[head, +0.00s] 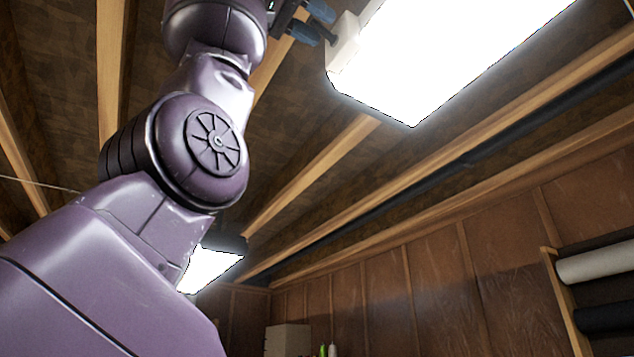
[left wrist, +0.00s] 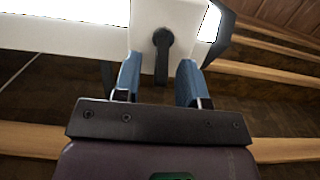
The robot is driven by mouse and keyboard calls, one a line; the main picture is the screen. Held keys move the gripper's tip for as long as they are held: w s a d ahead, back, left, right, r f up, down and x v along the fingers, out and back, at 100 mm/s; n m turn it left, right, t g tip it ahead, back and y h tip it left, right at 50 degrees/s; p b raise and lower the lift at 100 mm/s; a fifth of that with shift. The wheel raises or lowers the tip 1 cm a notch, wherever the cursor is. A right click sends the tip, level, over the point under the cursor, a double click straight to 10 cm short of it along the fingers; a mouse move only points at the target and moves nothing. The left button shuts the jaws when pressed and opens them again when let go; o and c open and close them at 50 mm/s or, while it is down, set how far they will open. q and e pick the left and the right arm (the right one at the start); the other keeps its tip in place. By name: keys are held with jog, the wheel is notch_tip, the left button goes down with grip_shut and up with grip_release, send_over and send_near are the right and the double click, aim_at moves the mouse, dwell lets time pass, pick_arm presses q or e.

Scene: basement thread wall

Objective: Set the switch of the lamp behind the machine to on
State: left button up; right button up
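A long ceiling lamp (head: 440,50) glows bright white at the top of the head view. It has a pale end block (head: 345,38). In the left wrist view the lamp's white end (left wrist: 185,15) carries a dark lever-like switch (left wrist: 162,45) that hangs down. My left gripper (head: 320,24) is raised to this end of the lamp. In the left wrist view its two blue fingers (left wrist: 159,80) are apart, one on each side of the switch, with visible gaps. I cannot tell any contact. My right gripper is not in view.
A second lit lamp (head: 208,268) hangs farther back, partly behind my left arm. Wooden ceiling beams (head: 320,180) and a dark pipe (head: 420,175) run overhead. Rolls (head: 597,264) sit on a rack at the right wall. A pale box (head: 288,340) stands low at the back.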

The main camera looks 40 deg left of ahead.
pick_arm(q)
jog(key=v, duration=1)
jog(key=shift+s, duration=0.35)
jog(key=shift+w, duration=0.1)
